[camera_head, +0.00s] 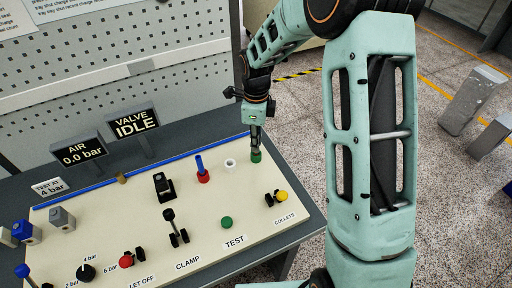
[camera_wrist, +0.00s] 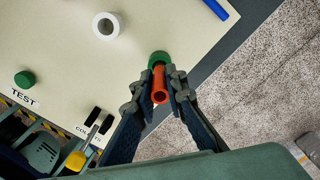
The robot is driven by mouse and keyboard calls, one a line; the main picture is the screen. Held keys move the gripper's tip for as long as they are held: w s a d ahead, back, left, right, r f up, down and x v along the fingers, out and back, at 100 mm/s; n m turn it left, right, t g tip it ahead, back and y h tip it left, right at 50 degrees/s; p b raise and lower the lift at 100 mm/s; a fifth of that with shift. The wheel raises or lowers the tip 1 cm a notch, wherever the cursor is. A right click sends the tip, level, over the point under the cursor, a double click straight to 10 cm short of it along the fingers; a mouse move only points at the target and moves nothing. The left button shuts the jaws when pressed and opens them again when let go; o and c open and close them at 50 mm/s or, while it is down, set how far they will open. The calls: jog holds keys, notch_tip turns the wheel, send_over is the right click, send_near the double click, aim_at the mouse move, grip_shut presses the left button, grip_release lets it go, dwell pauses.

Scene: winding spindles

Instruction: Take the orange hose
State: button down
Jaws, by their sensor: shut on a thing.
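The orange hose (camera_wrist: 160,84) is a short tube with an open end, between the two fingers of my gripper (camera_wrist: 161,74) in the wrist view. My gripper is shut on it. A green holder (camera_wrist: 158,58) sits at the hose's far end; I cannot tell whether the hose is still seated in it. In the head view my gripper (camera_head: 256,143) points down over the green holder (camera_head: 256,156) at the panel's back right, and the hose is hidden by the fingers.
A white ring (camera_head: 230,163) and a red holder with a blue hose (camera_head: 200,166) stand left of my gripper. The cream panel (camera_head: 100,215) carries several knobs, levers and the green TEST button (camera_head: 226,223). Display signs (camera_head: 133,124) stand behind. Open floor lies right.

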jog(key=shift+r, duration=0.45)
notch_tip(320, 180, up, 2)
jog(key=shift+r, duration=0.2)
jog(key=s+d+r+b, duration=0.2)
jog(key=s+r, duration=0.7)
jog(key=s, duration=0.5)
jog(key=shift+r+b, duration=0.35)
jog(key=shift+b, duration=0.35)
